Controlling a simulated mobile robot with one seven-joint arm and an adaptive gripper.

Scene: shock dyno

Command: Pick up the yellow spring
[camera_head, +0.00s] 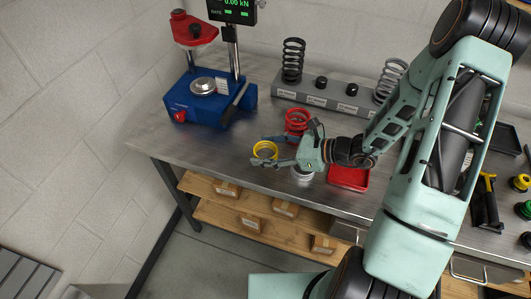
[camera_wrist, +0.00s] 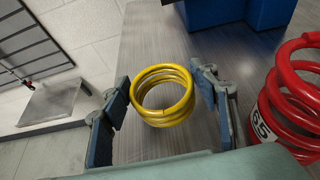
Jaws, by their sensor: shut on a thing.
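The yellow spring (camera_wrist: 165,117) is a short coil between the two fingers of my gripper (camera_wrist: 163,98) in the wrist view. The fingers stand on its left and right sides and are shut on it. In the head view the yellow spring (camera_head: 257,152) shows near the front left of the metal bench, with my gripper (camera_head: 268,149) around it from the right. I cannot tell whether its base touches the bench.
A red spring (camera_wrist: 292,105) marked 65 stands close on the right. It also shows behind my gripper (camera_head: 297,121). A blue press (camera_head: 210,100) is at the back left. A grey rack (camera_head: 325,97) with black and grey springs and a red tray (camera_head: 349,178) are near.

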